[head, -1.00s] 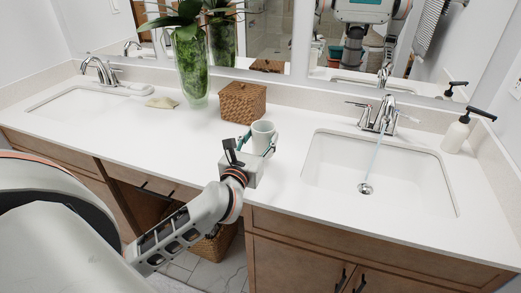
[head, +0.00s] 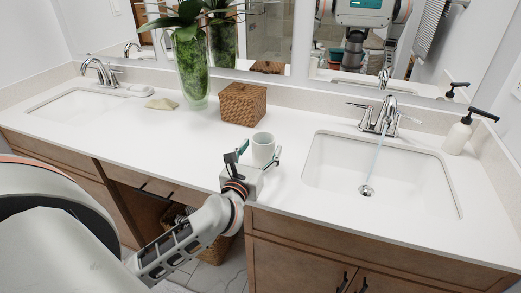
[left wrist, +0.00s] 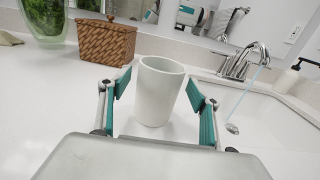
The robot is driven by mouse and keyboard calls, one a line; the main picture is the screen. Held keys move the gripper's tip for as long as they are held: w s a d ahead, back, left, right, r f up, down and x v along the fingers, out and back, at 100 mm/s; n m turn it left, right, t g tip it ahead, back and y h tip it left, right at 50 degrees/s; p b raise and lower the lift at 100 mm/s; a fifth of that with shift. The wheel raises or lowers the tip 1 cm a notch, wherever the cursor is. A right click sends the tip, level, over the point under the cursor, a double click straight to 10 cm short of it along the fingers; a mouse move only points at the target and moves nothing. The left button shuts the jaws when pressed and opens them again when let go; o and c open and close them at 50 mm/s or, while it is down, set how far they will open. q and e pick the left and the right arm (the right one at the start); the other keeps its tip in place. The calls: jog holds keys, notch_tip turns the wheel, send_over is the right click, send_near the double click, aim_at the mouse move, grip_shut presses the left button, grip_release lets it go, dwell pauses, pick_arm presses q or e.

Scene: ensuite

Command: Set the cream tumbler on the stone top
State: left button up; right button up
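The cream tumbler (head: 263,149) stands upright on the white stone top (head: 150,130), left of the right-hand sink. It also shows in the left wrist view (left wrist: 157,92), its base on the counter. My left gripper (head: 258,157) is at the front side of the tumbler. In the left wrist view its teal fingers (left wrist: 158,92) are spread on either side of the tumbler, with a narrow gap at each side. My right gripper is not in view.
A woven box (head: 243,104) and a glass vase with greenery (head: 192,75) stand behind the tumbler. The right sink (head: 420,180) has its tap running. A soap bottle (head: 457,136) stands at the far right. The counter left of the tumbler is clear.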

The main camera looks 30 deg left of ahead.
pick_arm(q)
jog(key=shift+r, duration=0.1)
jog(key=shift+s, duration=0.2)
jog(key=b+v, duration=0.1)
jog(key=v, duration=0.9)
jog(key=shift+s+d, duration=0.3)
jog(key=shift+s, duration=0.45)
